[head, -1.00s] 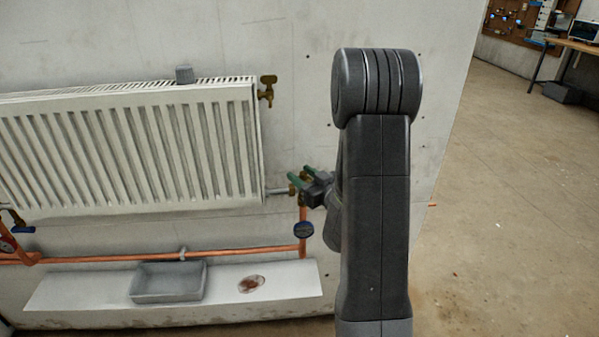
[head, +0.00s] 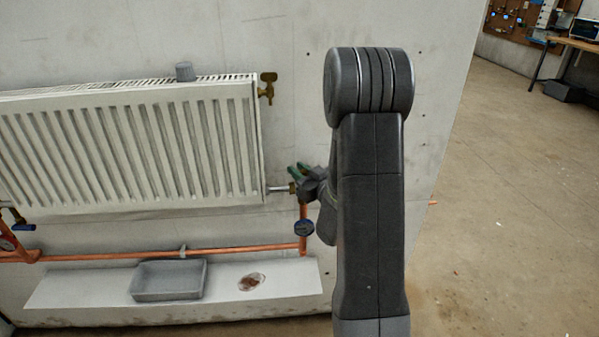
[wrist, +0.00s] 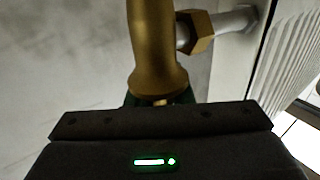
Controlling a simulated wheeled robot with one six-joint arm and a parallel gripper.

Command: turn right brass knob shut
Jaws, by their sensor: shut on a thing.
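The right brass valve (head: 292,187) sits at the radiator's lower right corner, on a short pale pipe. In the wrist view its brass body (wrist: 153,45) fills the upper middle, with a brass nut (wrist: 199,32) to its right. My gripper (head: 297,172) is at this valve, its green fingertips shut on the knob. In the wrist view the fingertips (wrist: 160,100) show only as dark green edges on both sides of the valve's end. The knob itself is mostly hidden by my gripper, so its turn angle cannot be read.
The white radiator (head: 130,150) is left of my gripper. A brass fitting (head: 267,88) is above.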

